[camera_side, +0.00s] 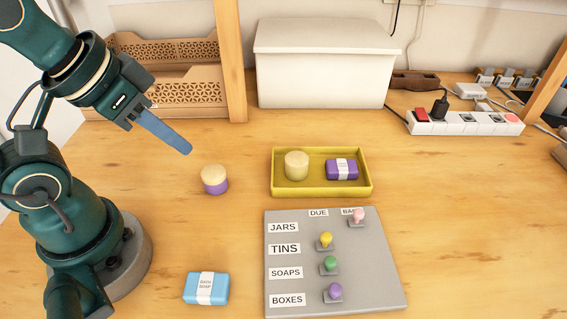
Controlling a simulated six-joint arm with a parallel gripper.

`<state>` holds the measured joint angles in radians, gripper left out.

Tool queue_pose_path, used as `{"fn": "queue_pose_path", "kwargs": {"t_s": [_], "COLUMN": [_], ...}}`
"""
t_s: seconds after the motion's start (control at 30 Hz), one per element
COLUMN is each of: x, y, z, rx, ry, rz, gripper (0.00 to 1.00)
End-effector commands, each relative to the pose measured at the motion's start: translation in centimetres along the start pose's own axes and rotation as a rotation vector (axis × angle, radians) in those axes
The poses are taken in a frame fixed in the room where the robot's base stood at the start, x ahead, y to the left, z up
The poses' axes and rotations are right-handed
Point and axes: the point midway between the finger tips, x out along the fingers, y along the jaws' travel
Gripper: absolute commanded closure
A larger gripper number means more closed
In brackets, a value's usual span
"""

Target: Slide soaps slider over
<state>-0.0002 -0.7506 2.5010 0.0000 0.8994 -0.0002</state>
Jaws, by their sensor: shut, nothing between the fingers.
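A grey board (384,268) lies on the table with row labels JARS, TINS, SOAPS and BOXES and column labels DUE and a partly covered one starting "BA". The soaps slider has a green knob (330,262) and sits just right of the SOAPS label (285,273), on the DUE side. The pink knob (358,215) of the jars row is farther right and partly covers the second column label. The yellow knob (326,239) and purple knob (335,290) are on the DUE side. My gripper (188,151), with blue fingers, is shut and empty, above the table, up and left of the board.
A yellow tray (368,187) behind the board holds a cream round jar (296,165) and a purple soap (341,169). A cream-and-purple jar (214,179) and blue soap (206,288) stand left of the board. A white box (322,70) and power strip (465,123) are behind.

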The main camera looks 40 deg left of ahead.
Motion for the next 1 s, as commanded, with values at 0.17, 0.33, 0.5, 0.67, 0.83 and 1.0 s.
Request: {"fn": "queue_pose_path", "kwargs": {"t_s": [0.17, 0.33, 0.5, 0.67, 0.83, 1.0], "x": [0.0, 0.0, 0.0, -0.2, -1.8, -2.2], "y": [0.0, 0.0, 0.0, 0.0, 0.4, 2.2], "z": [0.0, 0.0, 0.0, 0.0, -3.0, -6.2], "rx": [0.000, 0.001, 0.001, 0.071, 0.257, 0.491], "ry": [0.000, 0.000, 0.000, -0.006, 0.009, -0.031], "rz": [0.000, 0.000, 0.000, 0.000, 0.011, 0.057], "gripper": [1.00, 1.00, 0.85, 0.48, 0.48, 0.48]}}
